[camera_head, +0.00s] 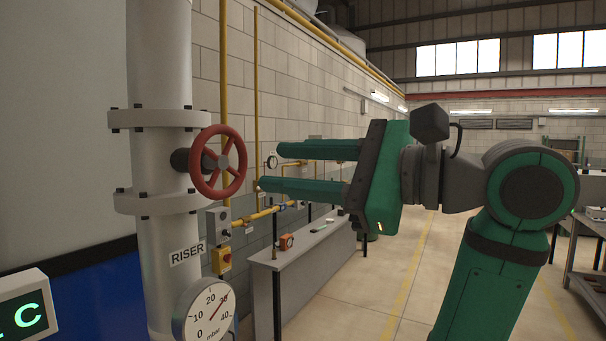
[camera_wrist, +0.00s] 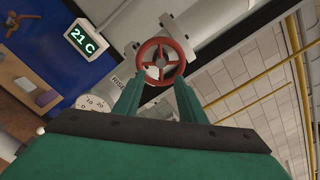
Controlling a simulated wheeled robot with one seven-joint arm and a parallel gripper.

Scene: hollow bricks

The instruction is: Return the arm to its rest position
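My gripper (camera_head: 269,167) is raised in the middle of the head view, its two green fingers pointing left toward the riser pipe. The fingers are apart with a clear gap and nothing between them. The red handwheel (camera_head: 219,161) on the riser is just left of the fingertips, and they look apart from it. In the wrist view the handwheel (camera_wrist: 160,62) shows just beyond the two fingers (camera_wrist: 157,95). My arm is bent, with the elbow at the right of the head view.
The white riser pipe (camera_head: 160,75) with a pressure gauge (camera_head: 205,312) stands at the left. A grey bench (camera_head: 300,262) with small items runs along the wall below my gripper. Open floor (camera_head: 400,300) lies behind it. A temperature display (camera_head: 25,318) is at lower left.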

